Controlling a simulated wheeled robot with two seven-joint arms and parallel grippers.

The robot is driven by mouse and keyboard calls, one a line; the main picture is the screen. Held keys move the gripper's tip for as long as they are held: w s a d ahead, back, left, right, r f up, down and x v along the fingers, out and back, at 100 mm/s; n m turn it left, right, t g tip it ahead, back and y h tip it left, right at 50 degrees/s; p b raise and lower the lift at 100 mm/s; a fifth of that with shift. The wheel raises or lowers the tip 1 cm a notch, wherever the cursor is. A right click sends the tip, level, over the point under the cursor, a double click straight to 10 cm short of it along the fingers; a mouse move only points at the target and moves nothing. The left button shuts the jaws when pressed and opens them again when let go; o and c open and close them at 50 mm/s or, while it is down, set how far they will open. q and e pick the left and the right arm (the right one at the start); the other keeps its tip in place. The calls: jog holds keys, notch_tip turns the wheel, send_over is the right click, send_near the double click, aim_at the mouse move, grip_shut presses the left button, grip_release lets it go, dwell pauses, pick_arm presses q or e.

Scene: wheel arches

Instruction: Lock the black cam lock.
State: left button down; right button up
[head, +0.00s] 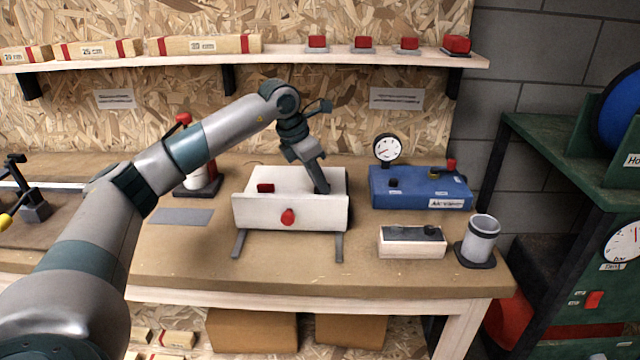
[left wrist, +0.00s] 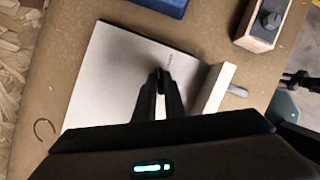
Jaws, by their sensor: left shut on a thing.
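The white box (head: 252,211) stands on the workbench with a red part (head: 265,188) on its top and a red knob (head: 288,216) on its front. My left gripper (head: 322,188) points down onto the right part of its top. In the left wrist view its fingers (left wrist: 160,80) are closed around a small black piece, the black cam lock (left wrist: 160,71), at the pale top (left wrist: 105,75). The fingers hide most of the lock, so I cannot tell which way it is turned. My right gripper does not show in the head view.
A blue box (head: 408,194) with a gauge stands right of the white box. A wooden block with a black top (head: 412,243) and a grey cup (head: 482,238) are nearer the right front. The bench front is clear. A shelf (head: 300,57) runs along the wall above.

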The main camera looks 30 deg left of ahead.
pick_arm(q)
jog(key=shift+w+a+r+m+h, duration=0.15)
jog(key=shift+m+h, duration=0.15)
jog(key=shift+m, duration=0.6)
jog(key=shift+m+g+h+p, duration=0.3)
jog(key=shift+m+g+p, duration=0.1)
jog(key=shift+m, duration=1.1)
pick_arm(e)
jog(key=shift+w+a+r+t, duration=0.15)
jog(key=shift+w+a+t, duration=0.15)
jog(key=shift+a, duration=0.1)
pick_arm(q)
jog(key=shift+g, duration=0.3)
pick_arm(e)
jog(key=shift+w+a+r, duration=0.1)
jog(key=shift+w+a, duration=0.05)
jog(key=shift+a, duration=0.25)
